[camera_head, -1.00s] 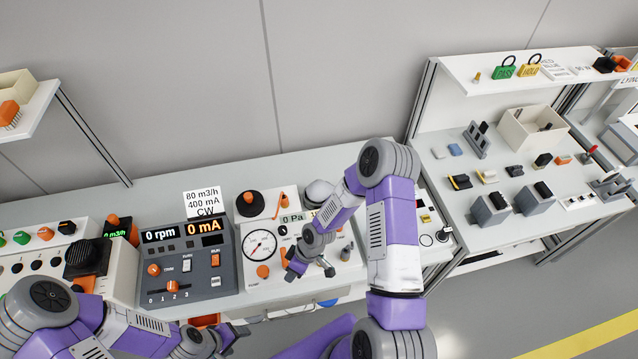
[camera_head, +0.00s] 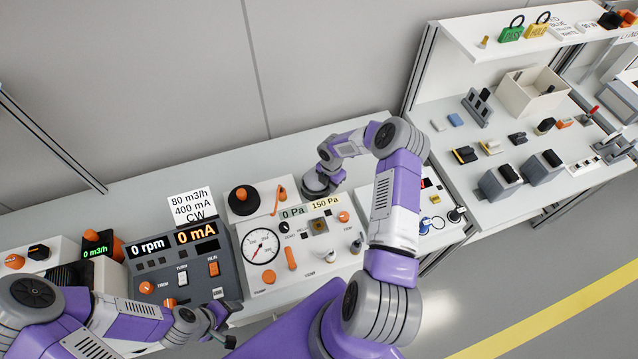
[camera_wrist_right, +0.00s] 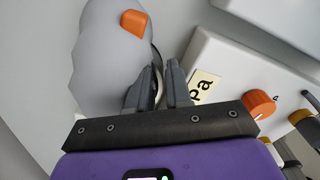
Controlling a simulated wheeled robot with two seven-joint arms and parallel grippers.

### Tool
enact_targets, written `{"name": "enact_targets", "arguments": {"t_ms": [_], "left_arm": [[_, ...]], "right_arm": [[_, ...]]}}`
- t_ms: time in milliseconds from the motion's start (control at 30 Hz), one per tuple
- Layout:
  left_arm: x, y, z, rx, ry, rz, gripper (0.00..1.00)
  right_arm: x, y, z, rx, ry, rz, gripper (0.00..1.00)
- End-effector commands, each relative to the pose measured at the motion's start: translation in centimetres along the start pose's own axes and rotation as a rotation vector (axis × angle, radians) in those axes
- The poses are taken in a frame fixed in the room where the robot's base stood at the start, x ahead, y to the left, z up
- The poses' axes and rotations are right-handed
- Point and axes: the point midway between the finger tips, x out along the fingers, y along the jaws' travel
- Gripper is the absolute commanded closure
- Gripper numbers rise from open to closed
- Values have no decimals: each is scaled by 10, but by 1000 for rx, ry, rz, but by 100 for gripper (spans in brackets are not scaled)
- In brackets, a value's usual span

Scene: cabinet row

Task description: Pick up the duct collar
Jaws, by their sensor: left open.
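A pale grey rounded piece with an orange patch (camera_wrist_right: 97,60), which I take to be the duct collar, fills the upper left of the right wrist view. My right gripper (camera_wrist_right: 163,75) has its two dark fingers at its edge, with a narrow gap between the tips. A pale rim shows beside the left finger; whether the fingers grip it is unclear. In the head view my right gripper (camera_head: 321,184) is behind the gauge panel, and the collar cannot be told apart from it. My left gripper (camera_head: 222,326) is open and empty at the bench's front.
The white gauge panel (camera_head: 332,262) with dial and knobs stands just in front of my right gripper. The dark rpm/mA console (camera_head: 160,267) is to its left.

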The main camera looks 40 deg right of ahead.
Motion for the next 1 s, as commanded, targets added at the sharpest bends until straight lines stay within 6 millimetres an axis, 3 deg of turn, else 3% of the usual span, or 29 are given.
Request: {"name": "enact_targets", "arguments": {"t_ms": [233, 467, 600, 1000], "left_arm": [[-2, 1, 0, 0, 1, 0, 36], [-2, 1, 0, 0, 1, 0, 36], [-2, 1, 0, 0, 0, 0, 36], [-2, 1, 0, 0, 0, 0, 36]], "right_arm": [[29, 0, -1, 1, 1, 1, 81], [30, 0, -1, 1, 0, 2, 81], [30, 0, -1, 1, 0, 2, 99], [28, 1, -1, 0, 0, 2, 100]]}}
